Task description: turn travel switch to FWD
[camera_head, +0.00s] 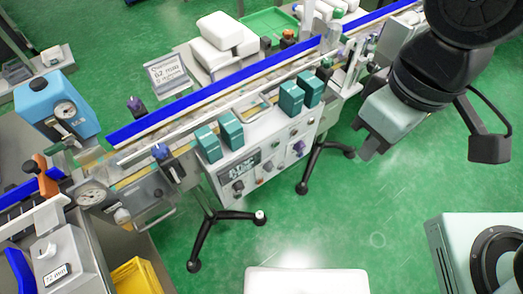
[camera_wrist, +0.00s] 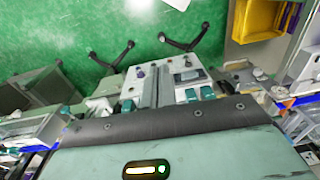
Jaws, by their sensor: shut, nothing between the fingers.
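The white control panel (camera_head: 270,165) is on the front of the conveyor machine, with a small dark display (camera_head: 245,161) and several knobs. A black knob (camera_head: 238,187) is at its lower left and a purple knob (camera_head: 298,147) toward its right. The labels are too small to read, so I cannot tell which is the travel switch or where it points. My gripper (camera_head: 367,147) is shut and empty, to the right of the panel and apart from it. In the wrist view the panel (camera_wrist: 175,78) shows beyond my shut fingers (camera_wrist: 154,84), which hide part of it.
Several teal boxes (camera_head: 291,98) stand on the conveyor above the panel. Black tripod legs (camera_head: 208,232) spread below. A white surface (camera_head: 305,282) is at the bottom and a yellow bin (camera_head: 137,276) at lower left. Green floor (camera_head: 345,215) is open in front of the panel.

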